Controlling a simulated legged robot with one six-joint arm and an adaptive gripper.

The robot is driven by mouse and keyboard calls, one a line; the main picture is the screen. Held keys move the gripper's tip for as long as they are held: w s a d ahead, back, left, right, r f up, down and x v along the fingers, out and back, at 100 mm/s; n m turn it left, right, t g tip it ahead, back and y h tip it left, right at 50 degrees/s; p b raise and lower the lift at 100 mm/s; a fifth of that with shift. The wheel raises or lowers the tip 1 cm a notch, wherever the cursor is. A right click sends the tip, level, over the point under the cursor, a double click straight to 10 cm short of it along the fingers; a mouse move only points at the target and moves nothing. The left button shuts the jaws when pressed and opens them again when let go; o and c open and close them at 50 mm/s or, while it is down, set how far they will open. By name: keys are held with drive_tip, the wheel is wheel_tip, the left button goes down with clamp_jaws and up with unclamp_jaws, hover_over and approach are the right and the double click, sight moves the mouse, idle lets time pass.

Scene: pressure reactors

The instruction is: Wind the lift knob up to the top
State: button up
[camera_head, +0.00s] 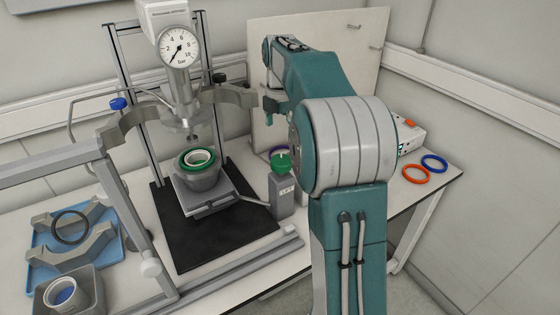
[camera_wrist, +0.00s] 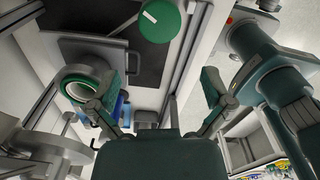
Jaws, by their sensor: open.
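The lift knob (camera_head: 281,163) is a round green knob on top of a small grey post marked LIFT, right of the black mat. In the wrist view the knob (camera_wrist: 160,20) is a green disc with a white line, near the top edge. My gripper (camera_wrist: 160,84) is open and empty, its two fingers spread wide. The knob lies beyond the fingertips, apart from them, not between them. In the head view my arm hides most of the gripper. The lift platform (camera_head: 208,199) carries a grey vessel (camera_head: 199,178) with a green ring, below the reactor head.
A pressure gauge (camera_head: 178,47) sits on the reactor head, with curved grey clamp halves (camera_head: 235,95) at its sides. A blue tray (camera_head: 62,247) is at the left. Orange (camera_head: 415,174) and blue (camera_head: 434,163) rings lie at the right. A pale panel stands behind my arm.

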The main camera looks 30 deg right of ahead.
sight(281, 159)
drive_tip(key=shift+w+d+f, duration=0.15)
drive_tip(key=shift+d+f, duration=0.05)
drive_tip(key=shift+d, duration=0.1)
drive_tip(key=shift+f, duration=0.2)
wheel_tip(281, 159, down, 10)
drive_tip(key=shift+f, duration=0.2)
drive_tip(key=c, duration=0.9)
